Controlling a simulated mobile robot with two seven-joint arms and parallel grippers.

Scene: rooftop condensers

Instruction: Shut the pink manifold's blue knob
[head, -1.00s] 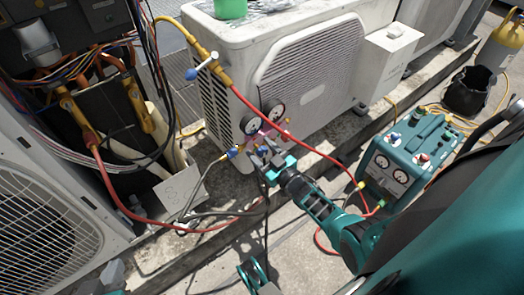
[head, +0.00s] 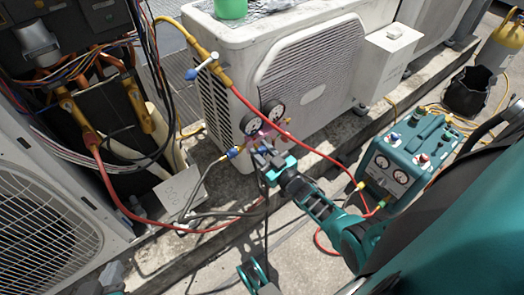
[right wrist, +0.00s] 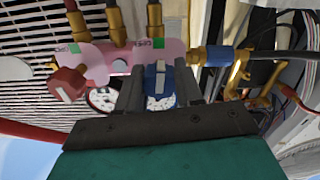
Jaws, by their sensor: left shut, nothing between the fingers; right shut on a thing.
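The pink manifold (head: 264,136) hangs at the near corner of the white condenser, below two round gauges. It fills the upper part of the right wrist view (right wrist: 105,60), with brass fittings along it. Its blue knob (right wrist: 160,97) sits between the two dark fingers of my right gripper (right wrist: 159,82), which is shut on it. A red knob (right wrist: 67,85) is on the manifold's other end.
A red hose (head: 290,135) runs past the manifold to a teal recovery machine (head: 392,160) on the right. The white condenser (head: 300,60) stands right behind the manifold. Loose wires and pipes hang at the left.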

